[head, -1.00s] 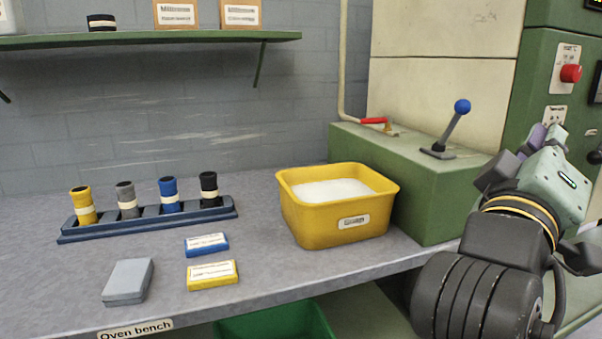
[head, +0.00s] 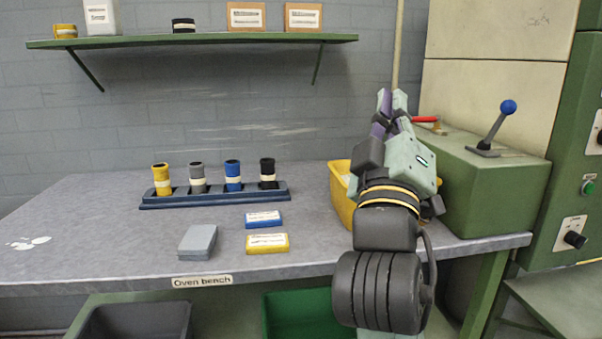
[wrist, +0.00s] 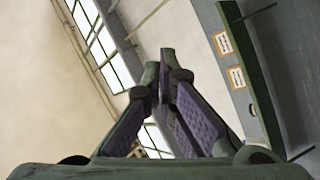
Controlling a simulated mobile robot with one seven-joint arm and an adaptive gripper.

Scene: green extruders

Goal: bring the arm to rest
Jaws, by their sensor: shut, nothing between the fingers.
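My gripper (head: 391,106) is raised at the end of my upright arm, in front of the right end of the oven bench (head: 100,245) in the head view. Its fingers point up and are shut on nothing. In the wrist view the fingers (wrist: 166,80) meet at their tips, with wall, windows and shelf beyond. My gripper and wrist hide most of the yellow bin (head: 343,205).
A rack (head: 215,201) holds yellow, grey, blue and black rolls. A grey block (head: 197,242), a blue box (head: 263,219) and a yellow box (head: 267,243) lie on the bench. A green machine (head: 495,195) with a blue-knobbed lever (head: 492,130) stands right. A shelf (head: 200,41) hangs above.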

